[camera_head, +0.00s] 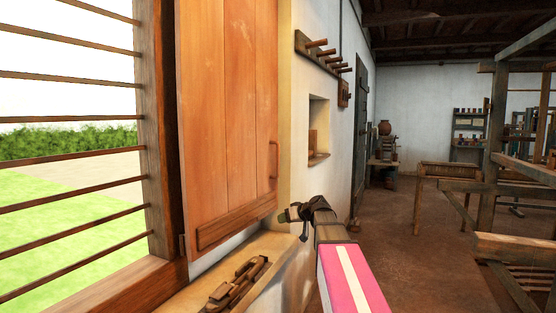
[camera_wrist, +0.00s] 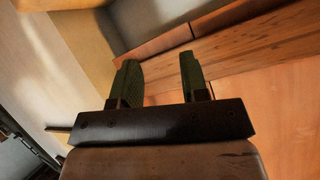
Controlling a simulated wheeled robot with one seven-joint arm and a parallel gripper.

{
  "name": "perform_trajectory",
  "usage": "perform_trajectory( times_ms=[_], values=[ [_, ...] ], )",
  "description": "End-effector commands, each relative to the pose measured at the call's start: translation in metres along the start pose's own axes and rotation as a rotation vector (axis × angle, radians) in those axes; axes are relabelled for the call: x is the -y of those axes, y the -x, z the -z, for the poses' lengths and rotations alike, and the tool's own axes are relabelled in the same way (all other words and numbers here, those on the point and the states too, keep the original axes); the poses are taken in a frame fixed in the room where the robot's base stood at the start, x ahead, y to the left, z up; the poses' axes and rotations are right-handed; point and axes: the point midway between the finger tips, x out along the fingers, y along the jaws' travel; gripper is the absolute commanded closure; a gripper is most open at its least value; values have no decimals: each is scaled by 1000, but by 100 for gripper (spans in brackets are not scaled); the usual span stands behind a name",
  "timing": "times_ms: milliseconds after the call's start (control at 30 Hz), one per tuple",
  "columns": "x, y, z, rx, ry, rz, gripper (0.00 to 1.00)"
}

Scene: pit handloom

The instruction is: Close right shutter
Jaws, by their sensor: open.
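The right shutter (camera_head: 228,100) is an orange-brown plank panel with a bottom batten (camera_head: 235,222). It stands open, swung away from the barred window, near the wall. A wooden handle (camera_head: 274,160) is on its right edge. My gripper (camera_head: 287,215) is at the shutter's lower right corner, below the handle, above the sill. In the wrist view my gripper (camera_wrist: 158,62) has its two dark green fingers apart with nothing between them. The shutter's planks (camera_wrist: 270,115) and batten (camera_wrist: 240,62) fill the right there. I cannot tell whether a finger touches the shutter.
The barred window (camera_head: 70,150) is at the left. Wooden pieces (camera_head: 237,283) lie on the sill (camera_head: 273,262). A peg rack (camera_head: 322,55) and a wall niche (camera_head: 319,130) are right of the shutter. Loom frames (camera_head: 485,190) stand at the right; open floor (camera_head: 400,250) lies between.

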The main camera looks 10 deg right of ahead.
Motion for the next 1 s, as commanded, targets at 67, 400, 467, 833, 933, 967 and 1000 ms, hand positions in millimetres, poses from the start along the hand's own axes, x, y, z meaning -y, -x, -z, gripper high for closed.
perform_trajectory(
  times_ms=[67, 400, 467, 833, 933, 967, 1000],
  values=[
    [-8, 17, 49, -100, 56, 13, 59],
    [-12, 97, 193, -437, 256, 30, 59],
    [-11, 105, 205, -467, 273, 29, 59],
    [-8, 93, 233, -506, 297, 28, 59],
    [-6, 76, 242, -505, 296, 30, 59],
    [-6, 71, 244, -505, 296, 29, 59],
    [-6, 65, 248, -506, 296, 29, 59]
  ],
)
